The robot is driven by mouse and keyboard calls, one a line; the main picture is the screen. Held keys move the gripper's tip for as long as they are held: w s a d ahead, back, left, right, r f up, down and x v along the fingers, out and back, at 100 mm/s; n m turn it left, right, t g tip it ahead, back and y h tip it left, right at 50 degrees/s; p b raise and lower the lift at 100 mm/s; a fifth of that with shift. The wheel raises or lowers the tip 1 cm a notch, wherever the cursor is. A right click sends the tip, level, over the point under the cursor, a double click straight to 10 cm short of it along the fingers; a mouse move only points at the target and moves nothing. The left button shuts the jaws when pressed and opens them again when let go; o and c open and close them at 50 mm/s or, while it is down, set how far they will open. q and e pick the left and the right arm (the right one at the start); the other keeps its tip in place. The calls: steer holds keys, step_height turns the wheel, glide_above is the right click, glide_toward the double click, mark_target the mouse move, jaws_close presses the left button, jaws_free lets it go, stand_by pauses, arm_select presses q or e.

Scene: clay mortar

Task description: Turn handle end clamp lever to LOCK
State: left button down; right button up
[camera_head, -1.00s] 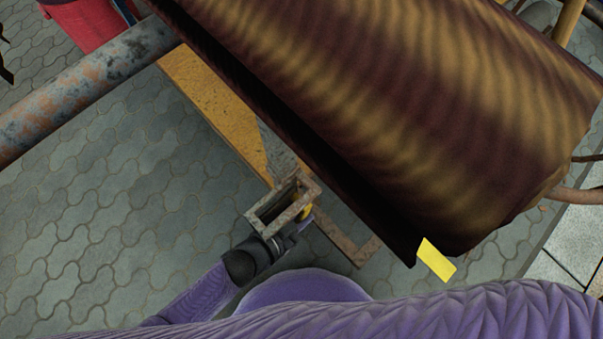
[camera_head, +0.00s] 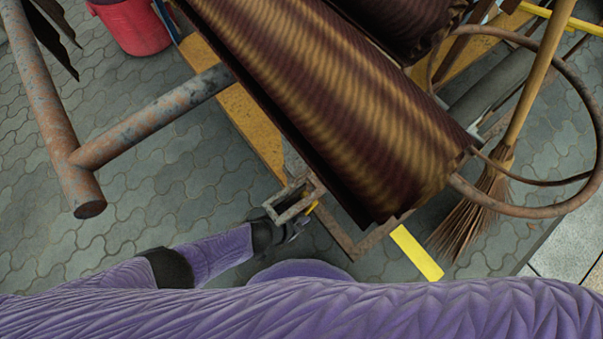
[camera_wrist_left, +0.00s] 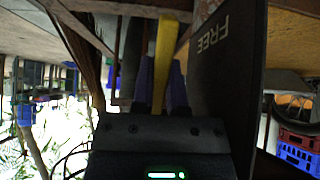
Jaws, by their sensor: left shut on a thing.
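The yellow clamp lever (camera_wrist_left: 164,48) stands between the two purple fingers of my left gripper (camera_wrist_left: 161,82) in the left wrist view. The fingers are shut on it. A dark plate (camera_wrist_left: 228,75) beside the lever carries the word FREE. No LOCK mark can be made out. In the head view my left gripper (camera_head: 296,226) is at the rusty square metal bracket (camera_head: 292,202) at the frame's near corner, and only a small yellow bit of the lever (camera_head: 312,207) shows. My right gripper is not in view.
A big brown ribbed sheet (camera_head: 330,100) overhangs the yellow frame (camera_head: 245,120). A rusty pipe (camera_head: 150,118) juts out at left. The paving left of the gripper is clear.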

arm_select(q)
steer(key=c, duration=0.6)
jaws_free()
steer(key=shift+c, duration=0.2)
steer(key=p+v, duration=0.1)
steer(key=v, duration=0.1)
steer(key=p+v, duration=0.1)
steer(key=p, duration=0.1)
steer(key=p+v, duration=0.2)
steer(key=shift+w+r, duration=0.2)
steer(key=shift+r, duration=0.35)
steer(key=s+a+f, duration=0.1)
steer(key=s+a, duration=0.6)
steer(key=a, duration=0.2)
steer(key=shift+s+a+p, duration=0.2)
steer(key=shift+a+p, duration=0.15)
steer(key=shift+p, duration=0.05)
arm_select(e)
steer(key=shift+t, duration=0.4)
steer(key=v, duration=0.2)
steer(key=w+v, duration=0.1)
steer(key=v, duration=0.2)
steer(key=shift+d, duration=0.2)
arm_select(q)
steer(key=shift+f, duration=0.1)
